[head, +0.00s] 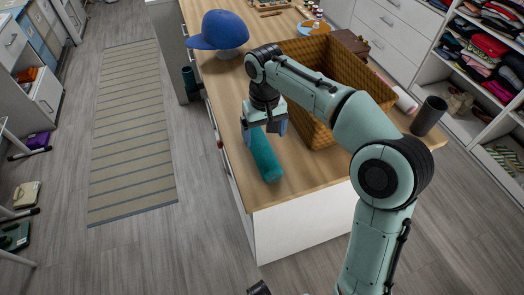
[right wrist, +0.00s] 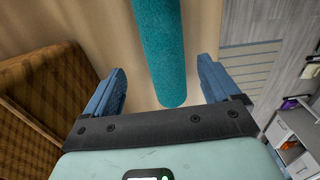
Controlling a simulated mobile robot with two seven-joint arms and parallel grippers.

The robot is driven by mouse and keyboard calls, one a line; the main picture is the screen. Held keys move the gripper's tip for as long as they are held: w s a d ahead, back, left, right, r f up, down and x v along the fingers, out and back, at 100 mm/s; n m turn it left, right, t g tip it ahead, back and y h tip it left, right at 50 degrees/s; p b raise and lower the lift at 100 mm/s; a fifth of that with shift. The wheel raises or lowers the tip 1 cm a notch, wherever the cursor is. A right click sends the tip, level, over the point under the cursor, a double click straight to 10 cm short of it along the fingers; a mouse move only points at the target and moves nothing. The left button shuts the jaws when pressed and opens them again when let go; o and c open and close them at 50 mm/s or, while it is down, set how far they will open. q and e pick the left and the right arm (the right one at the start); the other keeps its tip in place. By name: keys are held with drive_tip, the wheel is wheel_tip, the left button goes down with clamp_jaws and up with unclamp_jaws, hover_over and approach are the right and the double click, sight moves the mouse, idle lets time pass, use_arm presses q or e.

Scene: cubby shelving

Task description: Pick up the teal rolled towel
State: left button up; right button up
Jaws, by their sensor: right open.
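The teal rolled towel (head: 265,157) lies on the wooden counter top near its front-left edge. My right gripper (head: 264,130) is over the far part of the towel and hides that part in the head view. Its jaws are open and hold nothing. In the right wrist view, the towel (right wrist: 160,45) runs down between the two blue fingers, with a gap on each side. I cannot tell how far the fingers are above the counter. A small dark part of mine shows at the bottom edge of the head view; it may be the left gripper.
A wicker basket (head: 353,72) stands close to the right of the gripper. A blue cap (head: 218,30) sits farther back on the counter (head: 305,178). A dark cup (head: 429,116) and a pink roll (head: 402,98) are at the right. The counter near the towel's front end is bare.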

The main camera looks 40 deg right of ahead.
sight(262, 145)
wheel_tip(262, 145, down, 2)
drive_tip(key=shift+f, duration=0.1)
drive_tip(key=shift+a+f+b, duration=0.2)
drive_tip(key=shift+f+b, duration=0.2)
drive_tip(key=shift+f, duration=1)
drive_tip(key=shift+a+f+b, duration=0.15)
drive_tip(key=shift+f+b, duration=0.2)
drive_tip(key=shift+f, duration=1)
drive_tip(key=shift+c, duration=0.4)
drive_tip(key=shift+r, duration=0.1)
drive_tip(key=c, duration=1)
